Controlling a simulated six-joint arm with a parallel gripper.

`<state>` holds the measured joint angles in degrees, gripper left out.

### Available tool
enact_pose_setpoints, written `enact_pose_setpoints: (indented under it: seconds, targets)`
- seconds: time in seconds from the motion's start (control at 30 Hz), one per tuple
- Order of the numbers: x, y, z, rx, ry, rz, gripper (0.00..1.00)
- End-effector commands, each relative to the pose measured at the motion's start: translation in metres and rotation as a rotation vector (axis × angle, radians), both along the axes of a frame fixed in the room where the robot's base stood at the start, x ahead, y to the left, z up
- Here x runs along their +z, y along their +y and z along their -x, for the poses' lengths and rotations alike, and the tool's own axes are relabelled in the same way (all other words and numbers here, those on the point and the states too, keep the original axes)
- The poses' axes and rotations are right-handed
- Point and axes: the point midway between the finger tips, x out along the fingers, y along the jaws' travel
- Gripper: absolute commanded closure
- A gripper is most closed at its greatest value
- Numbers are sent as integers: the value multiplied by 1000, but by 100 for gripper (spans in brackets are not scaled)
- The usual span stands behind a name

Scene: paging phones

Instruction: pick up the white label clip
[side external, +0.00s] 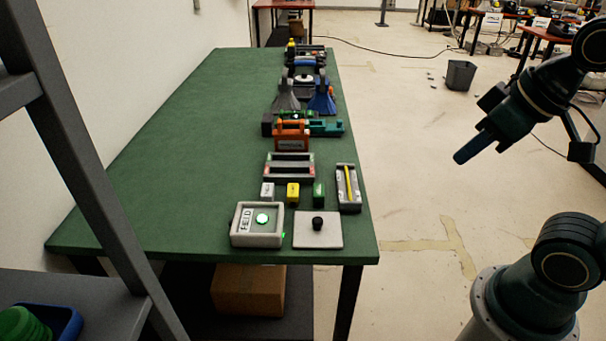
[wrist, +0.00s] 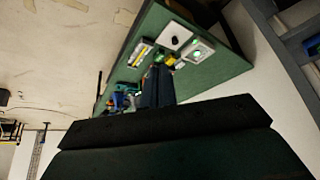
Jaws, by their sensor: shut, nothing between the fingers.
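The white label clip (side external: 267,191) stands on the green table (side external: 175,150) in the side external view. It is at the left end of a short row, beside a yellow clip (side external: 292,194) and a green clip (side external: 319,194). My gripper (side external: 466,154) is shut and empty, in the air to the right of the table and well apart from the clips. In the wrist view my shut fingers (wrist: 158,76) overlap the row of clips in the picture. The yellow clip (wrist: 170,60) shows past them; I cannot clearly make out the white one there.
A grey box with a green button (side external: 256,225) and a pale plate with a black knob (side external: 318,230) lie in front of the clips. A narrow tray (side external: 356,200) stands to the right, a slotted rack (side external: 268,170) behind. The table's left side is clear.

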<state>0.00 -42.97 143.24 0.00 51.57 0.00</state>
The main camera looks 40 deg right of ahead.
Motion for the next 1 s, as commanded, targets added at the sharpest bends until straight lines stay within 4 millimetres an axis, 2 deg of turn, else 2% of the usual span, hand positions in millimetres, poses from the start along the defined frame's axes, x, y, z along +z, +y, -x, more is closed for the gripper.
enact_pose_setpoints:
  seconds: [0.43,0.7,1.0]
  targets:
    - [0,0,0,0,0,0,100]
    - [0,0,0,0,0,0,47]
    - [0,0,0,1,0,0,45]
